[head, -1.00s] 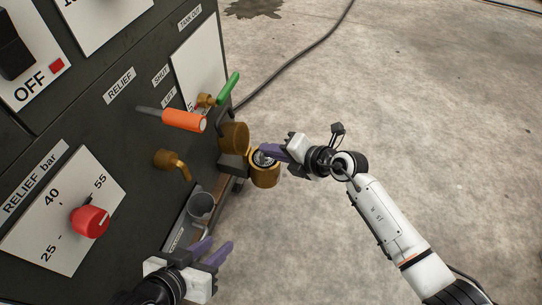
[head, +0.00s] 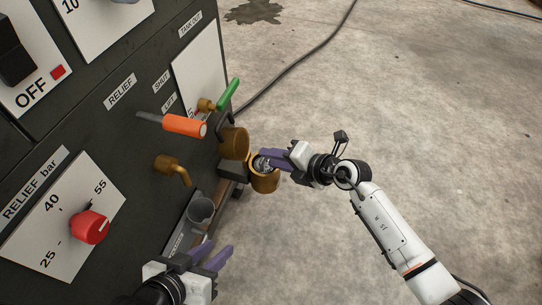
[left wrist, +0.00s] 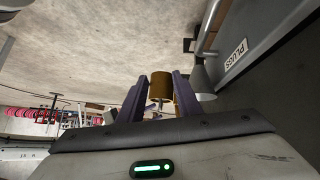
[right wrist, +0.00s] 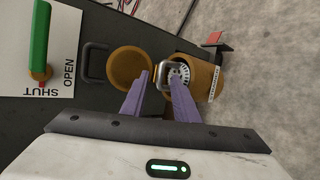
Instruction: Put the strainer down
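The strainer (right wrist: 179,75), a silvery perforated piece with a loop handle, sits in the mouth of the brass cup (right wrist: 202,77). In the head view the strainer (head: 262,163) shows in the top of the brass cup (head: 265,183), partly covered by my fingers. My right gripper (head: 265,158) is at the cup's mouth. In the right wrist view its purple fingers (right wrist: 160,80) stand apart beside the loop; contact is unclear. My left gripper (head: 219,250) is open and empty, low at the left near the panel.
A round brass cap (head: 234,142) stands beside the cup. An orange-handled lever (head: 184,123), a green lever (head: 229,92) and a brass spout (head: 173,166) stick out of the dark panel. A grey cup (head: 200,210) sits below the spout. The concrete floor at right is clear.

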